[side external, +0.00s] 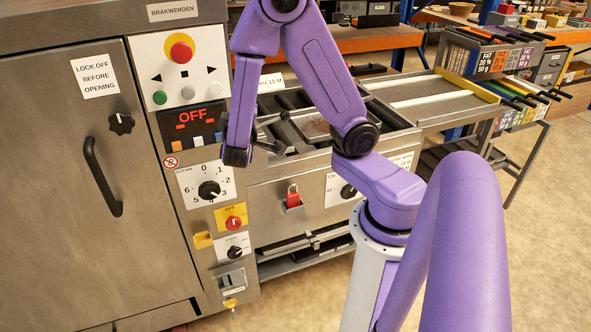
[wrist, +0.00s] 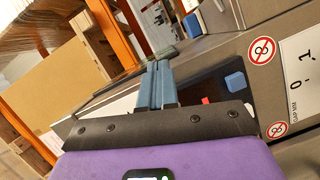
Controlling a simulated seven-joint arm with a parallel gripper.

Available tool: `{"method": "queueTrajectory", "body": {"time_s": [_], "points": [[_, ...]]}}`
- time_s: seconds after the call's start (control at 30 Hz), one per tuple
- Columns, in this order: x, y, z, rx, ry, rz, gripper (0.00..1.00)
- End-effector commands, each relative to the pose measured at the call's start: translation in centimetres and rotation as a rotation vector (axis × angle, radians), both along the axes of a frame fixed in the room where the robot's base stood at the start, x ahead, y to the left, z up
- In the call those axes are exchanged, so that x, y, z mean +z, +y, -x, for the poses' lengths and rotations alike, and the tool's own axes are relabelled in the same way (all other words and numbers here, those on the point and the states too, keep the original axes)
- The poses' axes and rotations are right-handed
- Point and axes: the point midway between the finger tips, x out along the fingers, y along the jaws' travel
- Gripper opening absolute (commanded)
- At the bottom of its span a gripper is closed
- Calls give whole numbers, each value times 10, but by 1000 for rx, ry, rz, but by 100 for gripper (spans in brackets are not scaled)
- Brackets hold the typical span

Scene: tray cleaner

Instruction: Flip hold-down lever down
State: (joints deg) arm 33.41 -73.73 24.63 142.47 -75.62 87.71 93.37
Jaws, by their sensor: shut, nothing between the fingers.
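In the side external view my gripper (side external: 266,146) is low in front of the machine, beside the control panel and at the near left corner of the open tray bed. Its fingers are small and partly hidden there. In the wrist view the two blue-grey fingers of my gripper (wrist: 158,66) are together and empty. A dark grey handle (wrist: 167,52), which looks like the hold-down lever, shows close to the fingertips. I cannot tell whether they touch. In the side external view a grey bar (side external: 268,121) slants near my gripper; I cannot tell whether it is the lever.
The control panel (side external: 189,120) with its OFF display, buttons and dials stands just left of my gripper. A steel outfeed table (side external: 425,97) and coloured label racks (side external: 505,55) are at the right.

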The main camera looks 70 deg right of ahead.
Motion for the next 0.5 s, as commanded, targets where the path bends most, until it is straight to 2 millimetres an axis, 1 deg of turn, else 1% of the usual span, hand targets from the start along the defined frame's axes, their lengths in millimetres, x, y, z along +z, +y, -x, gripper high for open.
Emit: {"method": "queueTrajectory", "body": {"time_s": [0.03,0.13,0.2,0.5], "points": [[1,8,3,5,0,-1,0],[2,21,10,5,1,0,0],[0,16,19,-24,56,-27,0],[-13,18,54,-70,300,-153,0]]}}
